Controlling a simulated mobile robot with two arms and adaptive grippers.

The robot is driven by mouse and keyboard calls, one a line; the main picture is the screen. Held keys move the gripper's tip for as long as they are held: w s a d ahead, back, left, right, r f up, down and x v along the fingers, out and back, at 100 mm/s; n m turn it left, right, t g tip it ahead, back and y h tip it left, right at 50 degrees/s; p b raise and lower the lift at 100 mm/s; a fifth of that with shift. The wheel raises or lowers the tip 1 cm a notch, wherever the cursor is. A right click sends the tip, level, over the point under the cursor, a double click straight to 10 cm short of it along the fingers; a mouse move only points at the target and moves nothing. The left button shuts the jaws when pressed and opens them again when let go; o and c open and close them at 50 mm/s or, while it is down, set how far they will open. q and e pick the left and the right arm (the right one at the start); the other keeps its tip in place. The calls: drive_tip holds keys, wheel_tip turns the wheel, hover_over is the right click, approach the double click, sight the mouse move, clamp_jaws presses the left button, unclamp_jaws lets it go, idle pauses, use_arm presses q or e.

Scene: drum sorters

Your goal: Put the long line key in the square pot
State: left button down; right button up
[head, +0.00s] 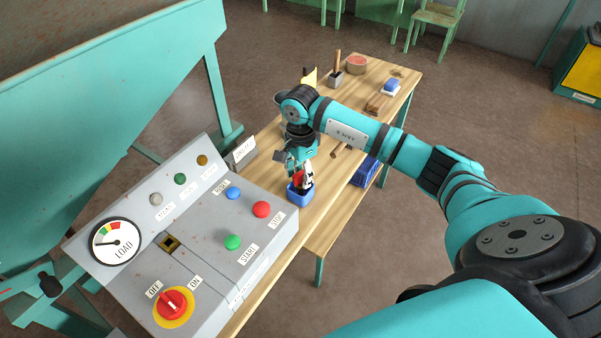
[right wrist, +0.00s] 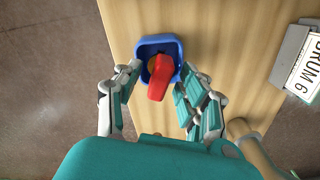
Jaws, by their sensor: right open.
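A blue square pot (head: 300,199) stands on the wooden bench beside the grey control panel, and it also shows in the right wrist view (right wrist: 172,42). A red piece (right wrist: 160,77) stands in the pot, leaning, with its broad end above the rim; I take it for the long line key, though its lower part is hidden in the pot. My right gripper (right wrist: 160,90) is open, its fingers apart on either side of the red piece and not visibly touching it. In the head view this gripper (head: 301,172) is just above the pot. My left gripper does not show.
The grey control panel (head: 205,215) with buttons stands close left of the pot. A blue tray (head: 366,172) lies at the bench's right edge. A "DRUM 6" sign (right wrist: 303,70) is nearby.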

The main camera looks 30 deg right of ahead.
drive_tip(key=shift+r, duration=0.4)
wheel_tip(320, 180, up, 12)
drive_tip(key=b, duration=0.2)
drive_tip(key=shift+f+b, duration=0.25)
drive_tip(key=shift+b, duration=0.15)
